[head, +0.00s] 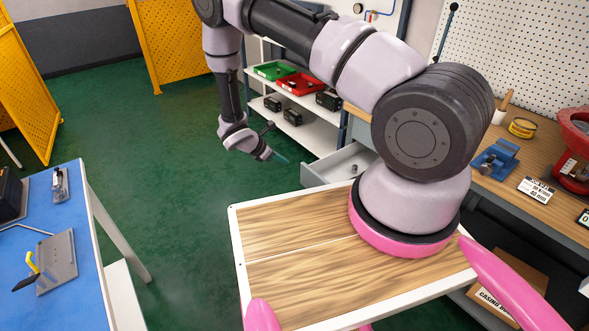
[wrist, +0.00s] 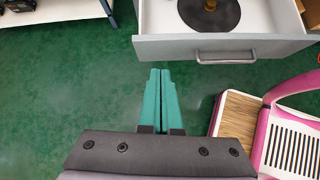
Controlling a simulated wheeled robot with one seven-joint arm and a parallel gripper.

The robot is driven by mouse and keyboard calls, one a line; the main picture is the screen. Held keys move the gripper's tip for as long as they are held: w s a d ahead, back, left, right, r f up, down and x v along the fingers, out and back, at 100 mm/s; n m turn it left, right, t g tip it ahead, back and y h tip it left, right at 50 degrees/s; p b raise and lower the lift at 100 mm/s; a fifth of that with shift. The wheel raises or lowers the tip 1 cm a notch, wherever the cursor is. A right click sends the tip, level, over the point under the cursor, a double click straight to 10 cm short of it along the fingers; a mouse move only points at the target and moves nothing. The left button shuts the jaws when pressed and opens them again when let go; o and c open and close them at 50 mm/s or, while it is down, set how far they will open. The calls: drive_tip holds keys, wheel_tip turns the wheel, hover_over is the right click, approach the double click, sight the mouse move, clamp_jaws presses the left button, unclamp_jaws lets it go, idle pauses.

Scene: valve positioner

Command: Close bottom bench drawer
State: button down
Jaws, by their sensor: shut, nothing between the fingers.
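The bottom bench drawer (head: 339,165) is grey and stands pulled out from under the workbench, partly hidden by my arm in the head view. In the wrist view the open drawer (wrist: 225,48) is at the top, with a silver bar handle on its front and a dark round disc with a brownish knob inside. My gripper (head: 279,158) is shut and empty, left of the drawer in the head view. In the wrist view its teal fingers (wrist: 160,75) lie together, their tips close to the drawer front's lower left corner in the picture. I cannot tell whether they touch it.
The wooden workbench (head: 534,135) runs along the right, with a blue vise and a red device on it. A white shelf (head: 310,132) with red and green trays stands behind. A blue table (head: 68,268) is at the left. Green floor between is clear.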

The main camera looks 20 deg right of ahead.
wheel_tip(320, 180, down, 4)
drive_tip(key=r+n, duration=0.1)
approach(309, 173)
wheel_tip(309, 173, down, 4)
drive_tip(key=d, duration=0.1)
drive_tip(key=w+d, duration=0.1)
drive_tip(key=d, duration=0.1)
drive_tip(key=shift+f, duration=0.2)
drive_tip(key=shift+w+d, duration=0.1)
drive_tip(key=shift+d, duration=0.3)
drive_tip(key=shift+d, duration=0.1)
drive_tip(key=w+d, duration=0.3)
drive_tip(key=d, duration=0.6)
drive_tip(key=w+d, duration=0.4)
drive_tip(key=d, duration=0.6)
drive_tip(key=w+d, duration=0.3)
drive_tip(key=d, duration=0.7)
drive_tip(key=shift+w, duration=0.4)
drive_tip(key=shift+d+r, duration=0.15)
drive_tip(key=shift+d, duration=0.1)
drive_tip(key=shift+a, duration=0.1)
